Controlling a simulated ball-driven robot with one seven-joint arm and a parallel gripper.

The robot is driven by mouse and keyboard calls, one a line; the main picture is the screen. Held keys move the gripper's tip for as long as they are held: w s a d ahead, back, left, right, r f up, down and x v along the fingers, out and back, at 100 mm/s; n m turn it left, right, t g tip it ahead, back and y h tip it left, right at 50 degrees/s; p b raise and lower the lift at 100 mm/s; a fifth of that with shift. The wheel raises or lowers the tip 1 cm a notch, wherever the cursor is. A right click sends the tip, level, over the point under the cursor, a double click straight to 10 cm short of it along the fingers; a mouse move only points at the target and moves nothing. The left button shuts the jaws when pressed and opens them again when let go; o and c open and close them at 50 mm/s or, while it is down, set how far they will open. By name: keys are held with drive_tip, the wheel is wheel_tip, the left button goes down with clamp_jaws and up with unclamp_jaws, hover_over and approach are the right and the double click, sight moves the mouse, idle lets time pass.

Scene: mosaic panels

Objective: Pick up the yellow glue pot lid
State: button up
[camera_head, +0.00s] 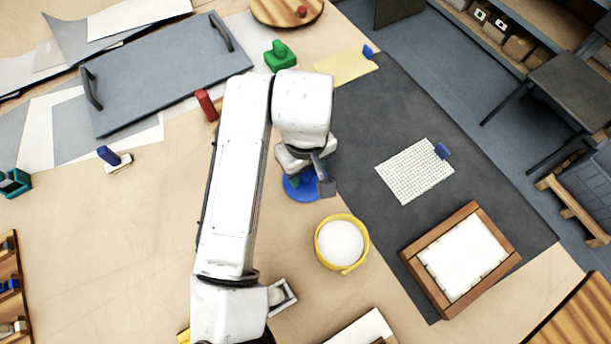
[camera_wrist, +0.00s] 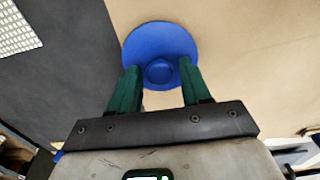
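A round blue lid (camera_wrist: 160,34) with a raised knob (camera_wrist: 159,71) lies flat on the table. It also shows in the head view (camera_head: 302,194), partly hidden by my gripper. It is blue, not yellow. My gripper (camera_wrist: 159,67) has its two green fingers apart, one on each side of the knob, with gaps between. How high the fingertips are over the lid I cannot tell. The yellow pot (camera_head: 363,254) stands just to the lower right of the lid. It is open and its white contents show at the top.
A dark mat (camera_head: 385,125) lies right of the lid, with a white mesh sheet (camera_head: 410,172) and a wooden frame (camera_head: 505,232) on it. A red-handled tool (camera_head: 206,104) and green block (camera_head: 280,55) are above. Table left of my arm is mostly clear.

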drive_tip(key=c, duration=0.8)
